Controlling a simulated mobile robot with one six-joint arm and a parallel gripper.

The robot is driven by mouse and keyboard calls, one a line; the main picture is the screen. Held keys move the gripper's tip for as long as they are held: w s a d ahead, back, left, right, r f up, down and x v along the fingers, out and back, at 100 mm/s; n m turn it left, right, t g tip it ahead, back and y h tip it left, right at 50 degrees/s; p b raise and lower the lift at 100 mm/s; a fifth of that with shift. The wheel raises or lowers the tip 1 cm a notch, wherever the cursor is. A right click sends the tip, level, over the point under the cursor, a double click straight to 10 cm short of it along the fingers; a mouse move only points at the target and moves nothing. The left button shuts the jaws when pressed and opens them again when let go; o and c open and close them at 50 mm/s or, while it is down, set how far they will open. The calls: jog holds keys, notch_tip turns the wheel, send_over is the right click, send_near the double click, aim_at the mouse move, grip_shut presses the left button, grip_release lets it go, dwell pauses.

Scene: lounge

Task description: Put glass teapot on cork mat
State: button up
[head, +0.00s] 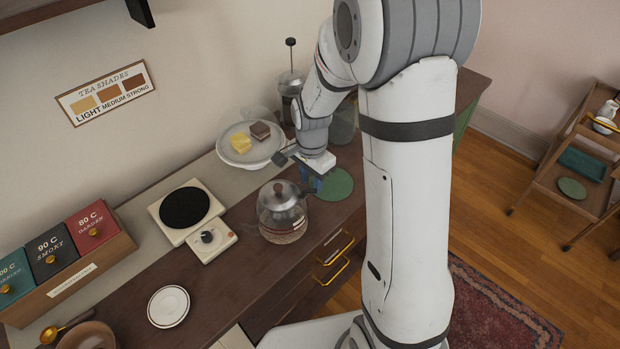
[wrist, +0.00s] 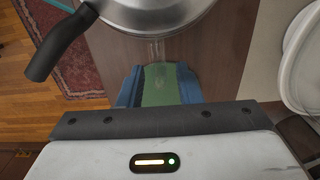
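The glass teapot (head: 283,212) stands upright on the dark counter, with a metal lid and brown knob. In the wrist view its silver lid (wrist: 140,8) fills the top, and a dark curved part (wrist: 60,45) juts left. My gripper (head: 311,180), with blue fingers, is beside the teapot, apart from it, to its upper right. In the wrist view the gripper (wrist: 160,88) is open, with green showing between its fingers and no object clearly held. A green round mat (head: 337,185) lies by the gripper. I cannot make out a cork mat clearly; the teapot's underside is hidden.
A plate with two cakes (head: 238,148) and a French press (head: 291,85) stand behind. The dark counter between saucer and teapot is clear. A trolley (head: 575,180) stands right.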

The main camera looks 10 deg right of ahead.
notch_tip(320, 180, up, 11)
jog(key=shift+f, duration=0.1)
jog(key=shift+s+d+r+n+t, duration=0.6)
jog(key=shift+s+r+n, duration=0.4)
jog(key=shift+s+n, duration=1.5)
jog(key=shift+s+d+r+n+t, duration=0.45)
jog(key=shift+s+d+r+n, duration=0.65)
jog(key=shift+s, duration=2.45)
jog(key=shift+s+d+r+n+t, duration=0.25)
jog(key=shift+s+r+n+t, duration=0.45)
jog(key=shift+s+n, duration=1.9)
jog(key=shift+s+r+m+g, duration=0.15)
jog(key=shift+s+m+g, duration=0.1)
jog(key=shift+s+m, duration=0.25)
